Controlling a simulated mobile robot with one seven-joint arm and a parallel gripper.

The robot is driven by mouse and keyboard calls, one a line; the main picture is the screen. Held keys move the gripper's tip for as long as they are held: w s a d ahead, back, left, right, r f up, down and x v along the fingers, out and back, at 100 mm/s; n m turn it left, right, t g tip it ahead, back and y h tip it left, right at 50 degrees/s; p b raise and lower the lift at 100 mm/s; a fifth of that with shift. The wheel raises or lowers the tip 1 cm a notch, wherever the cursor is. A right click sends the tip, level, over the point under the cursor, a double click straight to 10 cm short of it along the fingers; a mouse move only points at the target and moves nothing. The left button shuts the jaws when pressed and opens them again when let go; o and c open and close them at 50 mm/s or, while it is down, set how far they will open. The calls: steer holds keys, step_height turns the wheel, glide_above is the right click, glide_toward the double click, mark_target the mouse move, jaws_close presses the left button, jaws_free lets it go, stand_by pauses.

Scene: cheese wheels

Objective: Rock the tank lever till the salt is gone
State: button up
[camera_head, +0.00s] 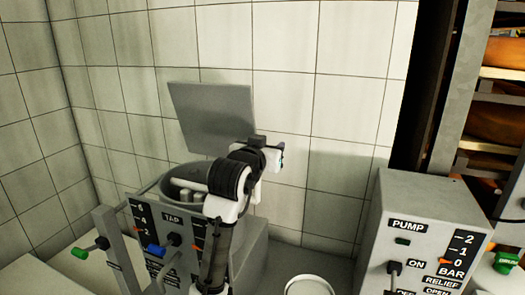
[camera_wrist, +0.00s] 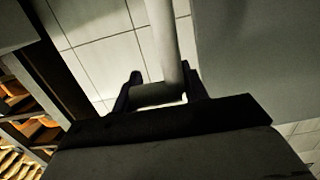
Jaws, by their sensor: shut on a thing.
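The grey tank (camera_head: 165,185) stands at the lower middle of the head view, with its flat grey lid (camera_head: 212,118) raised behind it. My gripper (camera_wrist: 160,92) is shut on a pale round bar (camera_wrist: 163,45), which runs up between its dark fingers in the wrist view; it looks like the lever, but its far end is out of view. In the head view my gripper (camera_head: 268,153) is beside the lid's lower right corner, and my arm covers part of the tank. Some pale blocky shapes (camera_head: 187,195) show in the tank opening. I cannot make out any salt.
The tank front has a TAP label (camera_head: 173,217), a blue handle (camera_head: 156,250) and a green handle (camera_head: 80,253) at left. A grey PUMP box (camera_head: 408,225) stands at right. A rack of orange cheese wheels (camera_head: 500,116) is beyond it. A tiled wall closes the back.

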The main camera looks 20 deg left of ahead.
steer(key=shift+w+d+f+b, duration=0.1)
steer(key=shift+w+d+f, duration=0.05)
steer(key=shift+w+f, duration=0.45)
steer(key=shift+w+d+f+b, duration=0.15)
steer(key=shift+w+f, duration=0.25)
steer(key=shift+w, duration=0.45)
steer(key=shift+w+d+f+b, duration=0.1)
steer(key=shift+w+d+f, duration=0.05)
steer(key=shift+w+f, duration=0.45)
steer(key=shift+w, duration=0.15)
steer(key=shift+r, duration=0.1)
steer(key=o, duration=1.3)
steer(key=shift+w, duration=0.1)
steer(key=s+r+b, duration=0.2)
steer(key=s+b, duration=0.1)
steer(key=s, duration=1.1)
steer(key=shift+a, duration=0.35)
